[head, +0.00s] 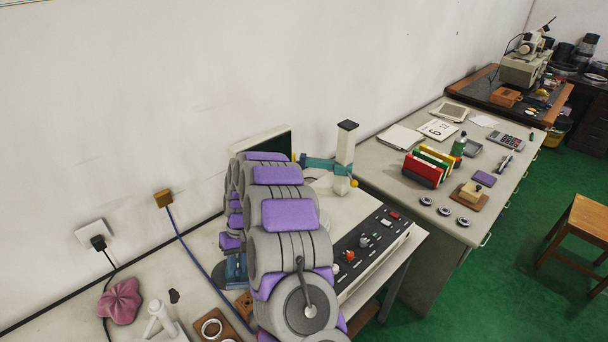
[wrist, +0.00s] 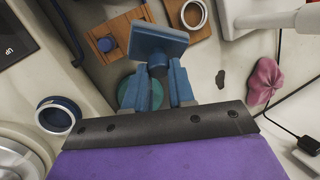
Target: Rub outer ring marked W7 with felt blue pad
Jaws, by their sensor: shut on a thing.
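In the wrist view my gripper (wrist: 158,88) is shut on the stem of a blue tool with a flat square head, which I take for the blue pad (wrist: 158,42). The pad is tilted and hangs above the bench top. In the head view my gripper (head: 236,268) shows only partly behind my arm. A pale ring (wrist: 193,14) lies on a wooden board, beyond the pad in the wrist view and at the bottom in the head view (head: 211,328). A ring with blue inside (wrist: 57,115) is left of the gripper. No W7 mark is readable.
A teal disc (wrist: 128,92) is partly hidden under the gripper. A pink cloth-like thing (head: 120,301) lies left. Several bearing rings (head: 443,211) sit on the far desk (head: 400,220). A control panel (head: 365,240) stands right.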

